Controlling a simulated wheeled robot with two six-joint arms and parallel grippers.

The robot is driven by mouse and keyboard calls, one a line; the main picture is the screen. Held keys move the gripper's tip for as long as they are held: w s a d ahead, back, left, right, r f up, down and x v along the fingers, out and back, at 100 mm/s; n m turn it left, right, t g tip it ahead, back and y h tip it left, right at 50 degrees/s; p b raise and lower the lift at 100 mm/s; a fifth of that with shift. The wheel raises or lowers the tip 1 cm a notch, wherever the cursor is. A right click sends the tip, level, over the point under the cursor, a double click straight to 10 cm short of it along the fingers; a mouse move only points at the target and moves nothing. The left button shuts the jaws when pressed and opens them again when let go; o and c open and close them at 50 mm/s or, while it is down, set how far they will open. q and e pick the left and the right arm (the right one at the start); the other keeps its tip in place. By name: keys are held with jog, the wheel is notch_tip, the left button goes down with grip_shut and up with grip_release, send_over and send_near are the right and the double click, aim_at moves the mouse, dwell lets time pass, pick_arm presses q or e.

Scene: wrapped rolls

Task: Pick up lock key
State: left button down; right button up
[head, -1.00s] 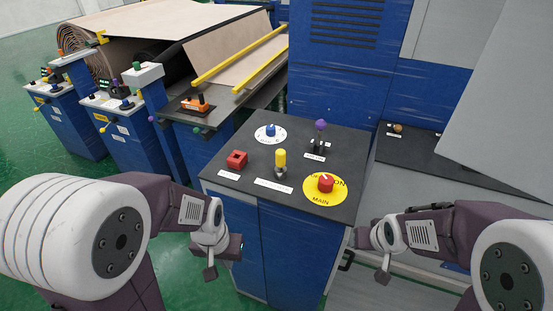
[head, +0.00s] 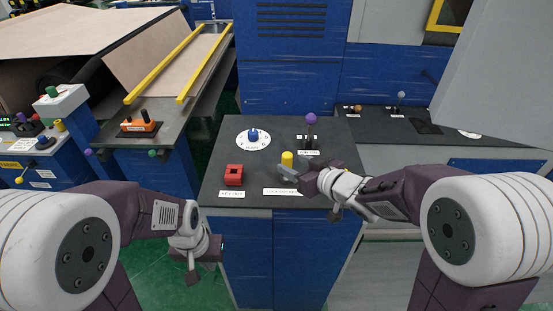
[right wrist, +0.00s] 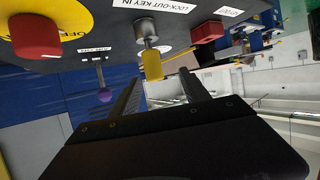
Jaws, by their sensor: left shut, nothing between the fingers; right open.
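The lock key is a yellow cylinder (head: 287,159) standing upright on the dark top of the blue console. In the right wrist view the yellow key (right wrist: 152,65) sits on a metal stem beside a label reading LOCK-OUT KEY. My right gripper (head: 292,180) is open and empty, right at the key in the head view and partly covering its lower part. In the right wrist view its two fingers (right wrist: 159,76) point toward the key, which shows near the fingertips; contact cannot be told. My left gripper (head: 203,264) is shut and empty, low in front of the console's left side.
On the console are a red square block (head: 234,175), a blue knob (head: 253,135) on a white dial and a purple-topped lever (head: 311,118). A red knob on a yellow disc (right wrist: 38,35) shows in the right wrist view. A grey panel (head: 500,80) rises at right.

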aim_at(291, 160)
jog(key=shift+w+a, duration=0.15)
jog(key=shift+a, duration=0.05)
jog(key=w, duration=0.1)
jog(key=w+f, duration=0.1)
jog(key=shift+w+f, duration=0.2)
jog(key=shift+w, duration=0.1)
jog(key=x, duration=0.3)
jog(key=p+x, duration=0.1)
jog(key=x, duration=0.1)
jog(key=shift+w+a+r, duration=0.1)
jog(key=shift+a+r, duration=0.2)
jog(key=shift+a, duration=0.05)
jog(key=shift+w+f, duration=0.15)
jog(key=shift+w, duration=0.2)
jog(key=shift+s, duration=0.2)
jog(key=c, duration=0.9)
jog(key=shift+w, duration=0.1)
grip_shut()
